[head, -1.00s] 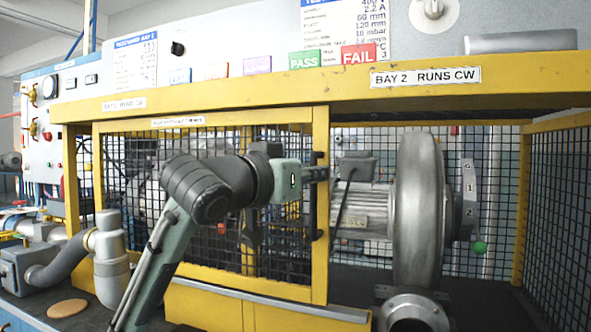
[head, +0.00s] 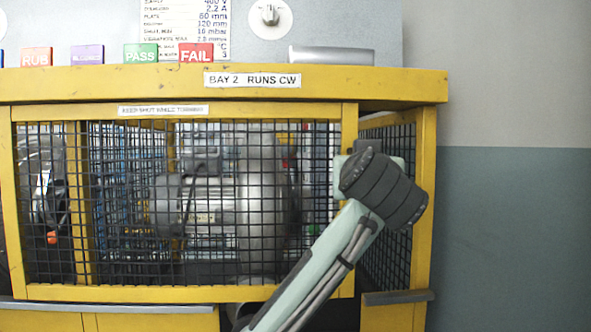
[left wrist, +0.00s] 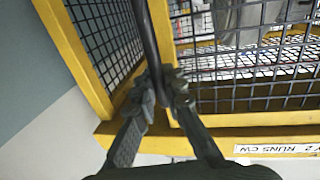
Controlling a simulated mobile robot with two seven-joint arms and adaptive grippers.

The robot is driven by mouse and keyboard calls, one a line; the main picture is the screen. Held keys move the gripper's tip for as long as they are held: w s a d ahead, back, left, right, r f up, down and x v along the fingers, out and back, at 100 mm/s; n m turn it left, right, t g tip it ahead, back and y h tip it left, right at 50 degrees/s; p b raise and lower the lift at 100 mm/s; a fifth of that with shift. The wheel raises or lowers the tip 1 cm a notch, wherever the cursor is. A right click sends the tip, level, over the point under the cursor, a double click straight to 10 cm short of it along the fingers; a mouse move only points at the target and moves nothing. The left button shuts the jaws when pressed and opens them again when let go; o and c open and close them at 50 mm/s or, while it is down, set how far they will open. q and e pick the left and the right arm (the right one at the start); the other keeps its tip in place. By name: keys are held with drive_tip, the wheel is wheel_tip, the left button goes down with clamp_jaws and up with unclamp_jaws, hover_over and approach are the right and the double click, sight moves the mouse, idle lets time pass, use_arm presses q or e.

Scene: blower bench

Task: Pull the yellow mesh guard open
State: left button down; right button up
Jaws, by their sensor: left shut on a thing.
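The yellow mesh guard (head: 180,294) stands across the front of bay 2 in the head view, with the grey blower (head: 262,205) showing behind its mesh. Its right edge is close to the right end of the yellow bench frame. My left gripper (left wrist: 164,92) is shut on the dark bar handle (left wrist: 149,38) in the left wrist view, beside a yellow post. In the head view my left arm reaches up from the bottom to the guard's right edge, and its wrist hides the fingers and most of the handle. My right gripper is in neither view.
A yellow beam (head: 330,88) runs above the guard, with a bay label (head: 252,80). A mesh side panel (head: 385,262) closes the right end, with plain wall (head: 510,220) beyond. A grey rail (head: 90,306) runs below the guard.

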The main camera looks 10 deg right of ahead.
use_arm(q)
drive_tip(key=d, duration=1)
drive_tip(key=shift+s+d, duration=0.15)
drive_tip(key=shift+d, duration=0.15)
drive_tip(key=c, duration=1.6)
unclamp_jaws()
drive_tip(key=v, duration=1.2)
drive_tip(key=shift+a, duration=0.1)
drive_tip(key=shift+s, duration=0.1)
